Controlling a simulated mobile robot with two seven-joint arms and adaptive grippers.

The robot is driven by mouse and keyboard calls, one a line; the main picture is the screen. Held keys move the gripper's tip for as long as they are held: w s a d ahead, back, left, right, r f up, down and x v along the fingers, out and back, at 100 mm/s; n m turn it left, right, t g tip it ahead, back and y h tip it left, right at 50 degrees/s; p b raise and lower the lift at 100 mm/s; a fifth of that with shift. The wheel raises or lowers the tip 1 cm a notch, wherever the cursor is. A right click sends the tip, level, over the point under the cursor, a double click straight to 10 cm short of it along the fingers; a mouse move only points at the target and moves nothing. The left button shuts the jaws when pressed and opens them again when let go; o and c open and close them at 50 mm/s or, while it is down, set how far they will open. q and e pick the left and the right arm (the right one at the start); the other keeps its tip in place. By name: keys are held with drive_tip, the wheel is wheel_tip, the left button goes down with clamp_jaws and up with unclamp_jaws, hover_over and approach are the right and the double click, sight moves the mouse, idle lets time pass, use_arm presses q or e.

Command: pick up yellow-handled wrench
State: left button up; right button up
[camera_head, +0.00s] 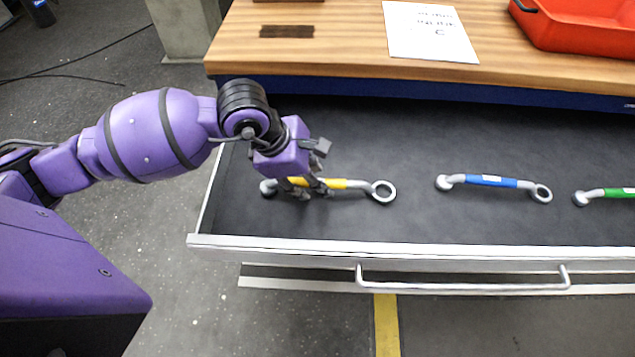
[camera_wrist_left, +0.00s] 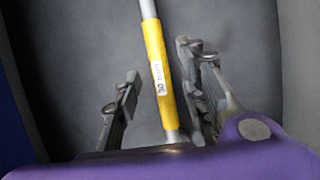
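The yellow-handled wrench (camera_head: 349,184) lies in the open drawer at its left side, its ring end pointing right. My left gripper (camera_head: 308,190) is over the left part of its yellow handle, partly hiding it in the head view. In the left wrist view the yellow handle (camera_wrist_left: 158,75) runs between the two fingers of my left gripper (camera_wrist_left: 157,95), with a gap on each side. The gripper is open and not closed on the wrench. My right gripper is not in view.
A blue-handled wrench (camera_head: 490,181) and a green-handled wrench (camera_head: 612,193) lie further right in the drawer (camera_head: 420,232). The wooden worktop (camera_head: 345,50) above it holds a paper sheet (camera_head: 430,32) and a red bin (camera_head: 580,25). Bare drawer floor lies between the wrenches.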

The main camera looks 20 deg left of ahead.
use_arm(q)
drive_tip(key=shift+w+d+f, duration=0.1)
drive_tip(key=shift+d+f, duration=0.05)
drive_tip(key=shift+f, duration=0.4)
clamp_jaws()
